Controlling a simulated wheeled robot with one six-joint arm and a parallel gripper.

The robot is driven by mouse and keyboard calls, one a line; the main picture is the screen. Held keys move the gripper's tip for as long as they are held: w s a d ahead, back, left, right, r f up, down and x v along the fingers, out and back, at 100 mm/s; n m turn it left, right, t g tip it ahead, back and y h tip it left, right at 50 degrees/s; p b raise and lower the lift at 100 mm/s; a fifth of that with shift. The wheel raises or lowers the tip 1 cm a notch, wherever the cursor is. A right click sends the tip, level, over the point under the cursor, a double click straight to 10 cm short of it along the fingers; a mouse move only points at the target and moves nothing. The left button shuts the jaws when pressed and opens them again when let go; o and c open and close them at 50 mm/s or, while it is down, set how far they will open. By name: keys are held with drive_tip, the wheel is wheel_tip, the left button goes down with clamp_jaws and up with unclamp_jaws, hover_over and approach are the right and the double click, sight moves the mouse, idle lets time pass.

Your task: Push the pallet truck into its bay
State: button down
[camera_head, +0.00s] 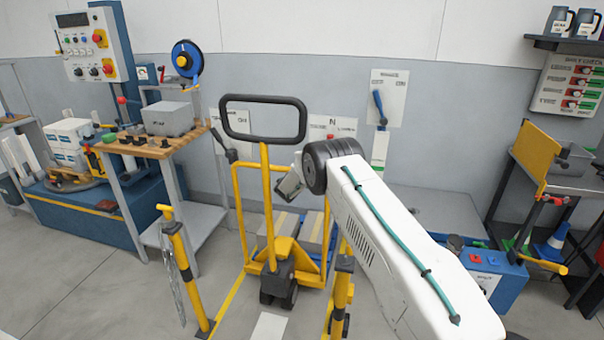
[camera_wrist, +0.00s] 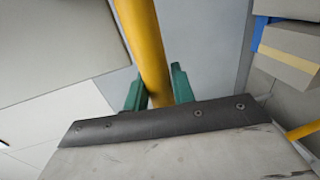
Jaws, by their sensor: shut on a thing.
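The pallet truck (camera_head: 278,249) is yellow with a dark looped handle (camera_head: 263,139) on a yellow shaft. It stands upright beyond the two yellow posts, its dark wheel on the floor. My gripper (camera_wrist: 158,90) is shut on a yellow bar (camera_wrist: 145,45), with one green fingertip on each side. In the head view my wrist is beside the shaft, below the handle loop, so the bar appears to be that shaft; the fingertips are hard to make out there. Yellow floor lines (camera_head: 229,297) run by the truck, but the bay's full outline is hidden.
A yellow post (camera_head: 185,270) with a hanging chain stands front left; another post (camera_head: 340,295) stands to the right, partly behind my arm. A wooden-topped workbench (camera_head: 150,146) is at left. A blue-sided platform (camera_head: 495,283) is at right. A grey wall closes the back.

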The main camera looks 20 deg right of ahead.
drive_tip(key=shift+w+a+r, duration=0.15)
drive_tip(key=shift+w+a, duration=0.05)
drive_tip(key=shift+a, duration=0.05)
drive_tip(key=c, duration=1.2)
unclamp_jaws()
drive_tip(key=shift+d, duration=0.3)
drive_tip(key=v, duration=0.8)
